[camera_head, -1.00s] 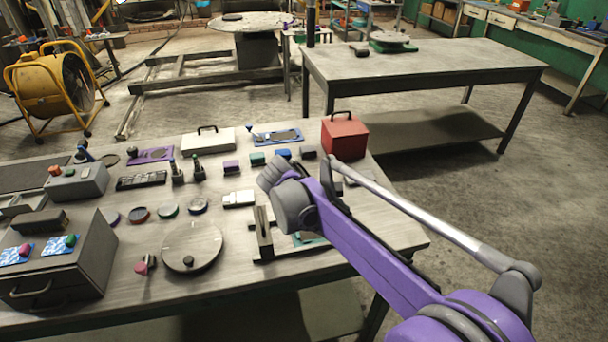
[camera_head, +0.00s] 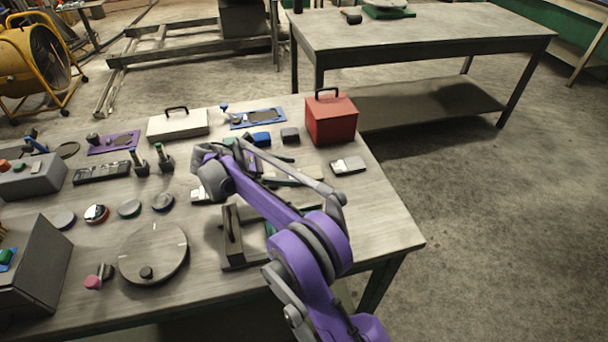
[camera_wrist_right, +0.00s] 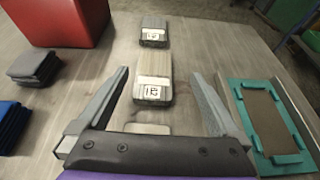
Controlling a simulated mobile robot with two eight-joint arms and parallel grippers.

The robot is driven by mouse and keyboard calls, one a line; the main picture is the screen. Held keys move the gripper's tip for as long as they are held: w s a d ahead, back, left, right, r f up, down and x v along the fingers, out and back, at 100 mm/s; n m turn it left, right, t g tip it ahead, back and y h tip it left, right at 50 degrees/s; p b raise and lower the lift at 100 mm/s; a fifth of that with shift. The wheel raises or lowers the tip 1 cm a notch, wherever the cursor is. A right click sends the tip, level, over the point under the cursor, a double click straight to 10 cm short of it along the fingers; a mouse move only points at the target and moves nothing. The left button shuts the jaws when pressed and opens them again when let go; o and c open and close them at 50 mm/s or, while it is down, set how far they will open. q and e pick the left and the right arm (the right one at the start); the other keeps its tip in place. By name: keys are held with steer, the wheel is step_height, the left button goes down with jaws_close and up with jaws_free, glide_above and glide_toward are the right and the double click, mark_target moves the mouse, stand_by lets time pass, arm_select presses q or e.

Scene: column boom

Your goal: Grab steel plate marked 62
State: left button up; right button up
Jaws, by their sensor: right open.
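A grey steel plate with a white label (camera_wrist_right: 154,90) lies flat on the workbench in the right wrist view. Its number is small and blurred but looks like 62. My right gripper (camera_wrist_right: 160,74) is open, with its fingers on either side of this plate and not closed on it. A second labelled plate (camera_wrist_right: 154,31) lies farther off, beyond the fingertips; its number is hard to read. In the head view one labelled plate (camera_head: 348,166) shows right of my arm, near the red box. My purple right arm partly hides the bench around the gripper. My left gripper is out of view.
A red toolbox (camera_head: 331,118) stands at the bench's back right. A teal-edged frame (camera_wrist_right: 262,118) lies right of the gripper in the wrist view. A round disc (camera_head: 153,253) lies near the front.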

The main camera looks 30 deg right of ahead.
mark_target(316, 172)
steer(key=x, duration=0.6)
steer(key=shift+w+d+f, duration=0.15)
steer(key=shift+w+d, duration=0.15)
steer(key=shift+d, duration=0.1)
jaws_close()
